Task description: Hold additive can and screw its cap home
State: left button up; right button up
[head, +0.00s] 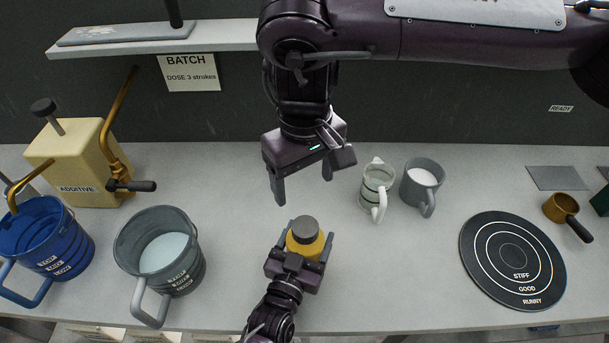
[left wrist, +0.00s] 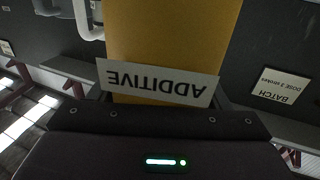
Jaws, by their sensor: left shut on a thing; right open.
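The additive can (head: 304,246) is a yellow cylinder with a dark grey cap (head: 305,229) sitting on its top. My left gripper (head: 303,250) comes from the front and is shut on the can. In the left wrist view the can (left wrist: 172,35) fills the middle, with a white label (left wrist: 158,83) reading ADDITIVE upside down. My right gripper (head: 303,190) is open and empty. It points down above and behind the can, apart from the cap. Whether the cap is fully seated cannot be told.
A grey jug (head: 133,242) with pale liquid and a blue jug (head: 60,262) stand left, before the yellow ADDITIVE pump (head: 73,160). Two cups, one clear (head: 367,195) and one grey (head: 408,190), stand right of my right gripper. A ringed black disc (head: 478,262) lies further right.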

pick_arm(q)
jog(key=o, duration=2)
jog(key=shift+c, duration=0.2)
jog(key=b+v, duration=0.2)
jog(key=v, duration=0.5)
jog(key=shift+s+a, duration=0.15)
jog(key=shift+s, duration=0.2)
